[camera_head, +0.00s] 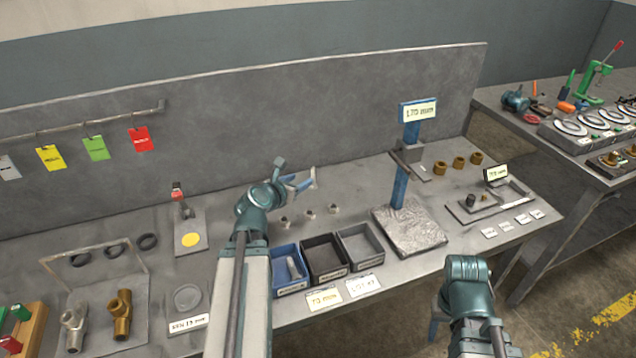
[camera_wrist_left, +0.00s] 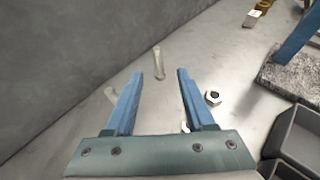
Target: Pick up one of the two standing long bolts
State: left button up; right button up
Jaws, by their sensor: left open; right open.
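Two pale long bolts stand on the bench by the back panel. In the head view the fingers overlap the bolts. My right gripper (camera_head: 436,320) is low at the front edge, mostly hidden by its own arm.
Several nuts stand near the bolts, one (camera_wrist_left: 212,97) right of my left fingers. A blue bin (camera_head: 283,254) holding a bolt, a black bin (camera_head: 321,247) and a grey bin (camera_head: 357,235) stand in front. A blue post (camera_head: 399,188) rises to the right above a rough plate (camera_head: 415,235).

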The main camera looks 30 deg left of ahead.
aim_at(313, 173)
pick_arm(q)
jog(key=shift+w+a+f, duration=0.1)
jog(key=shift+w+f, duration=0.3)
jog(key=shift+f, duration=0.1)
jog(key=shift+r, duration=0.1)
pick_arm(e)
jog(key=shift+w+f, duration=0.35)
jog(key=shift+f, duration=0.1)
pick_arm(q)
jog(key=shift+w, duration=0.1)
jog(key=b+x, duration=0.3)
jog(key=x, duration=0.5)
jog(key=shift+a, duration=0.1)
jog(key=shift+w, duration=0.2)
pick_arm(e)
notch_tip(313, 173, down, 3)
jog(key=shift+f, duration=0.15)
pick_arm(q)
jog(key=b+x, duration=0.2)
jog(key=x, duration=0.3)
jog(key=shift+w+a+b, duration=0.15)
jog(key=shift+b, duration=0.15)
pick_arm(e)
jog(key=shift+f, duration=0.95)
pick_arm(q)
grip_shut()
